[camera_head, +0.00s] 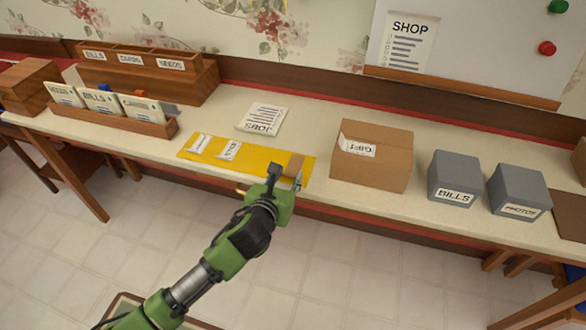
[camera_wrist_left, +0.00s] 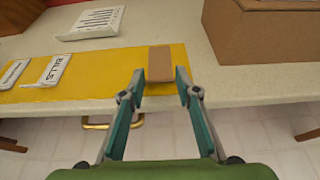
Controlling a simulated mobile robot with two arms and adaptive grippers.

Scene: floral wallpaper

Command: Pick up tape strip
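The brown tape strip (camera_head: 296,164) lies flat at the right end of a yellow mat (camera_head: 264,165) on the table. In the left wrist view the tape strip (camera_wrist_left: 160,63) sits just beyond and between the fingertips. My left gripper (camera_head: 286,176) is at the table's front edge by the strip. In the left wrist view its two fingers (camera_wrist_left: 158,84) are spread apart with nothing between them. The fingers partly cover the strip's near end in the head view. My right gripper is not in view.
Two white labels (camera_head: 228,151) lie on the mat's left part. A JOBS sheet (camera_head: 263,119) lies behind it. A cardboard box (camera_head: 372,164) and grey boxes (camera_head: 455,178) stand to the right. A wooden organizer (camera_head: 150,70) stands back left.

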